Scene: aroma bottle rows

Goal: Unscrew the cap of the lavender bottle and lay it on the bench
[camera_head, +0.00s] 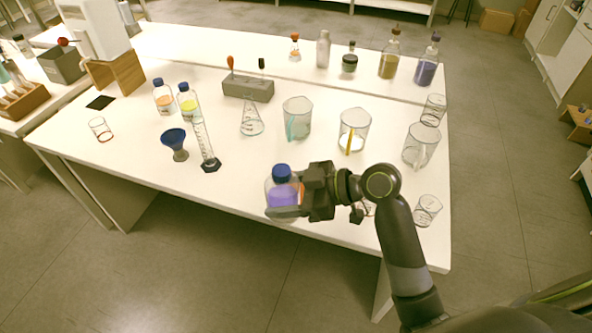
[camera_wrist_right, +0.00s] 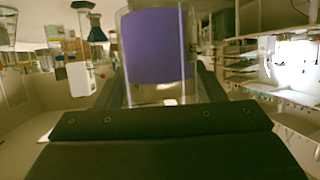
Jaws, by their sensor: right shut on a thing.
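The lavender bottle, a clear bottle with purple contents (camera_head: 284,196), is near the front edge of the bench (camera_head: 235,190). Its blue cap (camera_head: 281,173) is on top, and the bottle looks about upright. My right gripper (camera_head: 297,200) comes from the right and is shut on the bottle's body, below the cap. In the right wrist view the purple body (camera_wrist_right: 158,48) stands between the fingers; its cap is out of that view. I cannot tell whether the bottle's base touches the bench. My left gripper is not in view.
A blue funnel (camera_head: 174,142) and a graduated cylinder (camera_head: 206,148) stand to the left. Beakers (camera_head: 297,118) and a conical flask (camera_head: 251,122) stand behind. A small beaker (camera_head: 427,211) is near my right arm. Bare bench lies left of the bottle.

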